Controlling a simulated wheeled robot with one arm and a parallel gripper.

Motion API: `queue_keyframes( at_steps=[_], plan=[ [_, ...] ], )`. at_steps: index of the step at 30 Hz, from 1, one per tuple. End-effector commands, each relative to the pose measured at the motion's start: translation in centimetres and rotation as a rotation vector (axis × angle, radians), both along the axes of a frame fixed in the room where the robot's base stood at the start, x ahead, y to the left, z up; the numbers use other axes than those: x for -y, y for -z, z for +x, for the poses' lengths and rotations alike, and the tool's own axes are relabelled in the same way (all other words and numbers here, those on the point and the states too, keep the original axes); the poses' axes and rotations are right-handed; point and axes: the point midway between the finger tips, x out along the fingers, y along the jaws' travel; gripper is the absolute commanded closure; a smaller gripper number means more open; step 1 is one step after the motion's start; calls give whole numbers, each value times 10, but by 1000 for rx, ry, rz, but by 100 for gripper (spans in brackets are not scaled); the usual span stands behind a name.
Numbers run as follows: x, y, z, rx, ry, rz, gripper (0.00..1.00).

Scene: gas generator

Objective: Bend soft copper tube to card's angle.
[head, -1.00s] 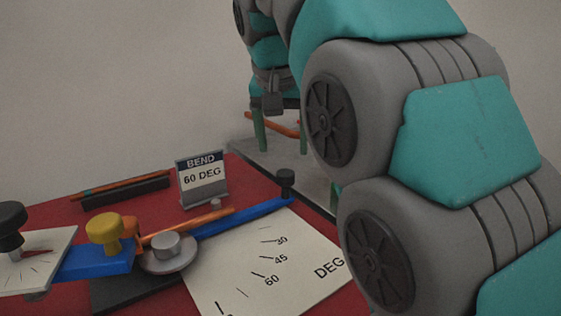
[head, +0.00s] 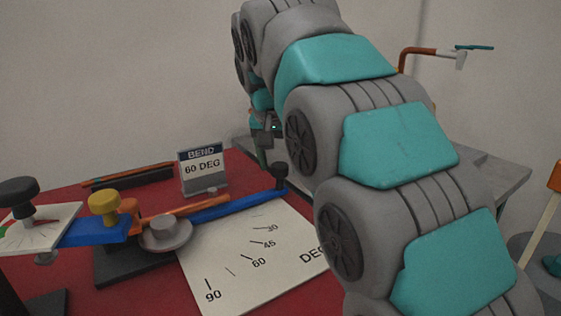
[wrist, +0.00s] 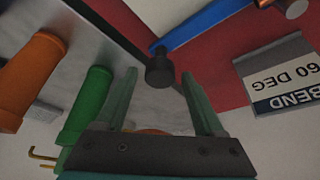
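The bend card (head: 203,168) reads 60 DEG and stands behind the bender; it is upside down in the wrist view (wrist: 285,78). The copper tube (head: 178,209) lies along the blue lever (head: 232,206), beside the round grey former (head: 165,234). The lever ends in a black knob (head: 280,172). The angle plate (head: 232,290) has marks 30, 45, 60 and 90; the lever lies beyond the 30 mark. My gripper (wrist: 158,76) is open and empty, with the black knob (wrist: 160,68) showing between its fingertips. I cannot tell whether they touch. In the head view my arm partly hides the gripper.
A yellow clamp knob (head: 103,202) and a dial with a black knob (head: 18,191) stand at the left. A dark rack (head: 130,179) holds a tube at the back. Green (wrist: 88,103) and orange (wrist: 32,75) cylinders are close left of my gripper in the wrist view.

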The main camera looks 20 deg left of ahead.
Motion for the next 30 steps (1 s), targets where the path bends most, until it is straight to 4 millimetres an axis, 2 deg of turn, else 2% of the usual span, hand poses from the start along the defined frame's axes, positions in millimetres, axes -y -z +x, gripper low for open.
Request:
queue_keyframes(
  at_steps=[2,18,30],
  plan=[
    [0,0,0,0,0,0,40],
    [0,0,0,0,0,0,100],
    [0,0,0,0,0,0,100]
  ],
)
